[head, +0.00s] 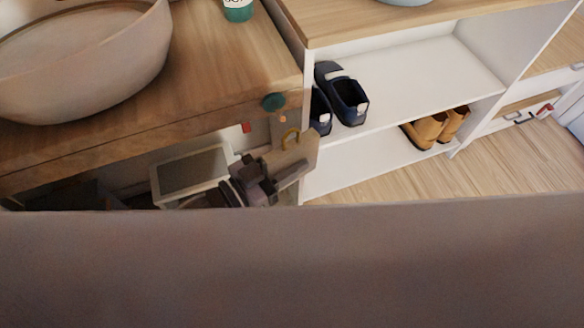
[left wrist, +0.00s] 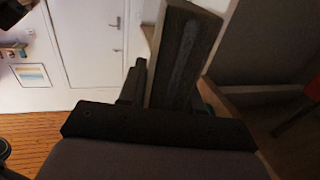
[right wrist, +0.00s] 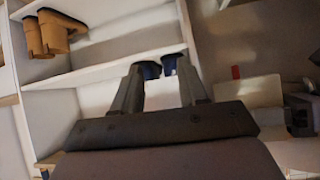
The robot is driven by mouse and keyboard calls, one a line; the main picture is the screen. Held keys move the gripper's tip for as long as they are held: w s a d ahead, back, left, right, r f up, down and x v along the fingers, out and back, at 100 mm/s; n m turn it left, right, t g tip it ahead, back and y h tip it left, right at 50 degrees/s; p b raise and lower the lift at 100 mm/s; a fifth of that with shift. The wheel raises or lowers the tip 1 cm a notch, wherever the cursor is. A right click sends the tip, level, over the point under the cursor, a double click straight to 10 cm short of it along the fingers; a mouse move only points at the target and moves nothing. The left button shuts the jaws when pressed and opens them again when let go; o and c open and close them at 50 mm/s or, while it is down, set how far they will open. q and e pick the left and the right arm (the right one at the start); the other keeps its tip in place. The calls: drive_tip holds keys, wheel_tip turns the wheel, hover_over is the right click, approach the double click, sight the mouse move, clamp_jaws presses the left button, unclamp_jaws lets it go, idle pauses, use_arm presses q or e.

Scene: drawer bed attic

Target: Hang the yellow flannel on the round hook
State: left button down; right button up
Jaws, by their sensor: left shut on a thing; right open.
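In the head view my left gripper (head: 268,178) is below the wooden counter's front edge, at its right end. It is shut on a flat, stiff-looking piece (left wrist: 185,60), dark in the left wrist view. This may be the flannel, but its yellow colour does not show there. My right gripper (right wrist: 160,85) is open and empty.
A basin (head: 85,60) stands on the counter (head: 225,50). A white shelf (head: 430,75) to the right holds navy shoes (head: 345,95) and tan boots (head: 430,128). A light-framed box (head: 190,172) is left of the left gripper. Wood floor at right is clear.

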use_arm(q)
drive_tip(key=shift+w+a+f, duration=0.1)
drive_tip(key=shift+w+a, duration=0.05)
drive_tip(key=shift+w, duration=0.4)
drive_tip(key=w+b, duration=0.1)
drive_tip(key=w+a+b, duration=0.1)
drive_tip(key=w, duration=0.1)
drive_tip(key=w+f+b, duration=0.1)
drive_tip(key=shift+w+a, duration=0.3)
drive_tip(key=shift+w, duration=0.1)
use_arm(e)
drive_tip(key=a, duration=0.1)
drive_tip(key=w+a+r, duration=0.1)
drive_tip(key=w+t, duration=0.1)
drive_tip(key=shift+a+r+n+y, duration=0.3)
drive_tip(key=shift+a+y, duration=0.1)
drive_tip(key=shift+d+f, duration=0.1)
drive_tip(key=shift+d, duration=0.05)
use_arm(q)
drive_tip(key=c, duration=0.7)
unclamp_jaws()
drive_tip(key=shift+s+a, duration=0.15)
drive_tip(key=shift+a, duration=0.05)
use_arm(e)
drive_tip(key=shift+s, duration=0.15)
